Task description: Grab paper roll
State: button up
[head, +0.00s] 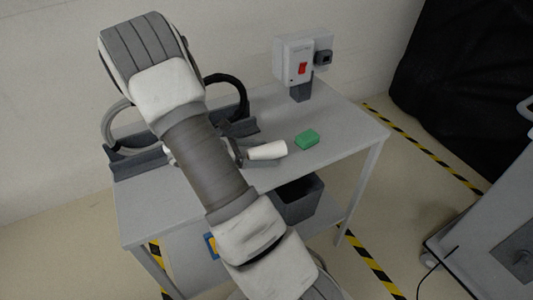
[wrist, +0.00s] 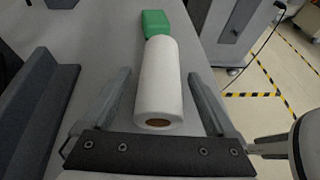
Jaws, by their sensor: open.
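The white paper roll (head: 267,150) lies on its side on the grey table in the head view. It also shows in the wrist view (wrist: 159,82), with its brown cardboard core facing my gripper. My gripper (wrist: 157,85) is open, with one finger on each side of the roll and a gap on both sides. The near end of the roll is close to the gripper's dark crossbar. In the head view my arm hides most of the gripper.
A green block (head: 307,139) lies just beyond the roll. A white box with a red switch (head: 301,69) stands at the table's back. A dark grey holder (head: 138,163) is at the left. A dark bin (head: 300,200) sits below the tabletop (head: 345,135).

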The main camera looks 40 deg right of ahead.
grip_shut()
dwell(0.3)
jog(key=shift+r, duration=0.1)
